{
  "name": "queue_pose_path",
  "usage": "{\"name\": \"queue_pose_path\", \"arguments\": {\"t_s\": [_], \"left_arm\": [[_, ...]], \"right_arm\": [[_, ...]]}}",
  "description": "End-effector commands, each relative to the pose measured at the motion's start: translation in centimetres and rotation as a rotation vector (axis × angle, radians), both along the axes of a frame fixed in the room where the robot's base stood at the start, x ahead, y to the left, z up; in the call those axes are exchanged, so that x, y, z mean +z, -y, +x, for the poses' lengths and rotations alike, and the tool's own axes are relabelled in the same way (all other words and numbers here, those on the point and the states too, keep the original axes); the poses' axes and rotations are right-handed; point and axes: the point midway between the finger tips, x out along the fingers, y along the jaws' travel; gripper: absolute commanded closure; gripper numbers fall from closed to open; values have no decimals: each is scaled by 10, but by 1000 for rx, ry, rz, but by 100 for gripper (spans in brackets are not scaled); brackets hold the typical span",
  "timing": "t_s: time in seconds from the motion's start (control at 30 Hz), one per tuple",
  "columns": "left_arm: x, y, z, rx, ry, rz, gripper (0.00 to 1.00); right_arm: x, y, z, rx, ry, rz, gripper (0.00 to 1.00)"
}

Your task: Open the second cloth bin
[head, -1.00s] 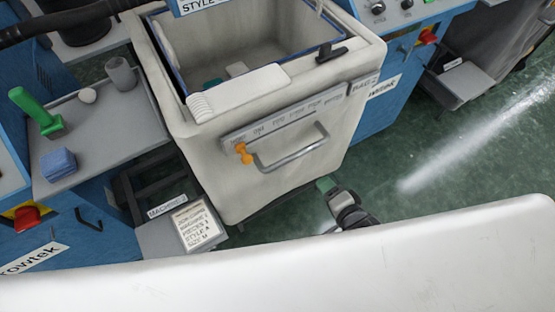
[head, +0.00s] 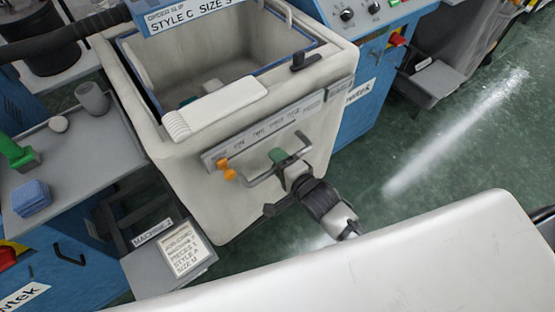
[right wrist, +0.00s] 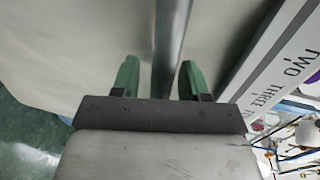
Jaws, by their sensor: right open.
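The cloth bin (head: 182,187) is a white, open-topped bin with a label strip and a grey bar handle (head: 284,167) on its front. It holds some pale and green cloth. My left gripper is not in view.
A grey side table (head: 90,165) with a cup (head: 92,98), a blue block (head: 31,198) and a green tool stands left of the bin. Green floor (head: 440,130) is free at right.

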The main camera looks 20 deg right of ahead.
Motion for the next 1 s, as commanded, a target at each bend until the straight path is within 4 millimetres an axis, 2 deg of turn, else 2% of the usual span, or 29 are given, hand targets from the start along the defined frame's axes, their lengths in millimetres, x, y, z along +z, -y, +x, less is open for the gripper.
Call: {"name": "queue_pose_path", "arguments": {"t_s": [0.33, 0.63, 1.0], "left_arm": [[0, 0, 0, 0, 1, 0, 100], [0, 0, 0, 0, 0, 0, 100], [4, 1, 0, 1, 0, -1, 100]], "right_arm": [[-1, -2, 4, 0, 0, -1, 56], [-1, -2, 4, 0, -1, -1, 100], [-1, 1, -2, 0, -3, 0, 100]]}}
